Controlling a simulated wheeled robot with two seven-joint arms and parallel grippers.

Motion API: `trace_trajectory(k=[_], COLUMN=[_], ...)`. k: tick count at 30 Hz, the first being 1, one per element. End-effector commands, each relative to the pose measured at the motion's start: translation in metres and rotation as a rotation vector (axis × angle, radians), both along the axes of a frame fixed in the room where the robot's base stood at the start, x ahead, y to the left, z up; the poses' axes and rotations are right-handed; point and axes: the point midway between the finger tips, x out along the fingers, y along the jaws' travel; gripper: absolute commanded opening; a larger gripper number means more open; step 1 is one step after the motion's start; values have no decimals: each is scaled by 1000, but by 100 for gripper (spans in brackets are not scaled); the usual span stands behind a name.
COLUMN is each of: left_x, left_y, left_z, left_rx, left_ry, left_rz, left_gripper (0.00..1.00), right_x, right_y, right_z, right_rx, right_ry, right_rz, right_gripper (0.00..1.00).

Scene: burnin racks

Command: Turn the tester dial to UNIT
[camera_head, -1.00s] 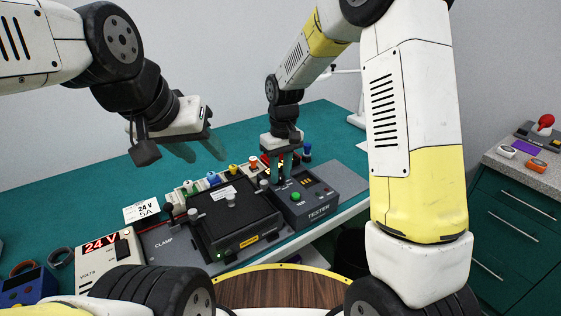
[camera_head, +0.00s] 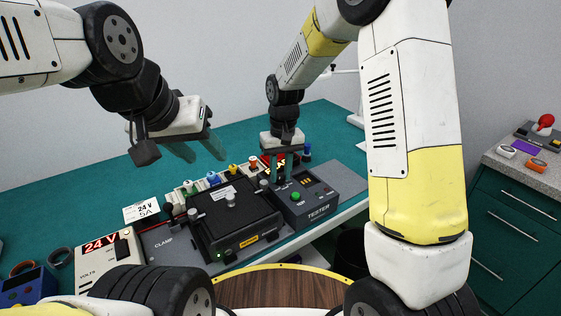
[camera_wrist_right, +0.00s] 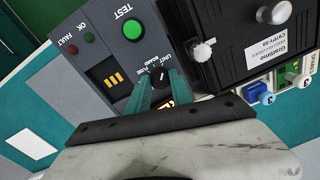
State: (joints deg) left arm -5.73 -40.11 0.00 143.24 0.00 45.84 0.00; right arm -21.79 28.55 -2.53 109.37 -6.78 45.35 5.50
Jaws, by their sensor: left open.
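The grey tester (camera_head: 318,208) sits at the bench's front edge, with a green TEST button (camera_head: 296,197) and an amber display. In the right wrist view its small black dial (camera_wrist_right: 160,76) lies between the teal fingertips of my right gripper (camera_wrist_right: 161,78), under the letters UNIT, FUSE and BOARD. Which label the dial points to is too small to read surely. I cannot tell whether the fingers touch the dial. In the head view my right gripper (camera_head: 281,168) points down at the tester's back part and hides the dial. My left gripper (camera_head: 204,148) is open and empty above the bench.
A 24 V supply (camera_head: 108,258) and a 24 V card (camera_head: 142,211) are further left. A grey-topped drawer cabinet (camera_head: 520,210) stands at right.

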Motion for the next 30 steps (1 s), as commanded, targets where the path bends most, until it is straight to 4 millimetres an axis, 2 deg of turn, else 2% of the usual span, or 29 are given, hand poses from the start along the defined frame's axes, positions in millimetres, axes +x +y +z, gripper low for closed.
trace_trajectory(k=[1,3,14,17,24,30], left_x=[0,0,0,0,0,0], left_y=[0,0,0,0,0,0], left_z=[0,0,0,0,0,0], left_rx=[0,0,0,0,0,0], left_ry=[0,0,0,0,0,0], left_rz=[0,0,0,0,0,0], left_gripper=[46,46,46,46,46,46], right_x=[0,0,0,1,2,2], right_y=[0,0,0,0,-2,-3], right_z=[0,0,3,14,56,76], right_rx=[0,0,0,2,2,0], right_ry=[1,1,-1,-3,-3,-1], right_rz=[-1,-1,0,0,0,0], right_gripper=[34,48,48,48,48,48])
